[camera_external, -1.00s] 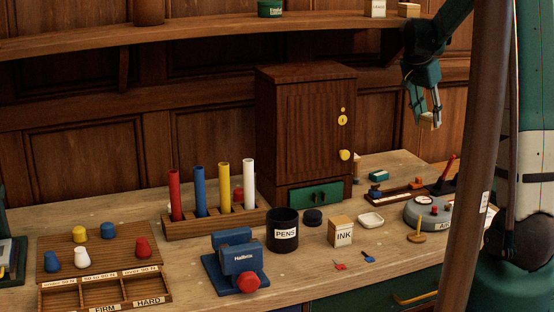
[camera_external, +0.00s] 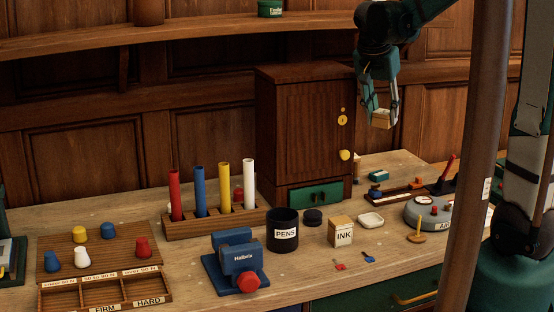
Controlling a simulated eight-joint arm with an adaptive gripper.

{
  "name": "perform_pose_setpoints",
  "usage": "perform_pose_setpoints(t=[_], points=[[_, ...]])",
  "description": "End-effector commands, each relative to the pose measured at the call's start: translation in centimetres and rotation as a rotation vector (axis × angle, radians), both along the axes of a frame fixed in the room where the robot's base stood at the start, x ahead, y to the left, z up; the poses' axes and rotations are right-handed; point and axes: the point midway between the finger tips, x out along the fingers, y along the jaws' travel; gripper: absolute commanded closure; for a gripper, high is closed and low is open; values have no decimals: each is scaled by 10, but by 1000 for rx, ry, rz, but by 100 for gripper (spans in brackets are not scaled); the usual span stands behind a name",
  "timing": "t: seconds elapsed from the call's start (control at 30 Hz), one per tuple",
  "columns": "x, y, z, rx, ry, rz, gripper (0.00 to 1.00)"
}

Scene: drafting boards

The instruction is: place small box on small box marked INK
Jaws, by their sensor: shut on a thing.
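My gripper (camera_external: 380,112) is at the upper right, in the air above the desk and just right of the wooden cabinet. It is shut on a small box (camera_external: 381,120), tan with a pale face, held between the fingertips.
The wooden cabinet (camera_external: 305,130) stands tall beside my gripper. Around the INK box are the dark PENS cup (camera_external: 283,235), a white dish (camera_external: 371,220), a blue Halleia device (camera_external: 238,258) and a grey round device (camera_external: 428,213). A brown post (camera_external: 477,150) crosses the right side.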

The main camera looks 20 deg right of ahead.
Motion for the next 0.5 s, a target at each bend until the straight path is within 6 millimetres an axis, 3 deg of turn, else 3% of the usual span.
perform_pose_setpoints(t=[0.5], points=[[-41,85,-23,12,9,-60,82]])
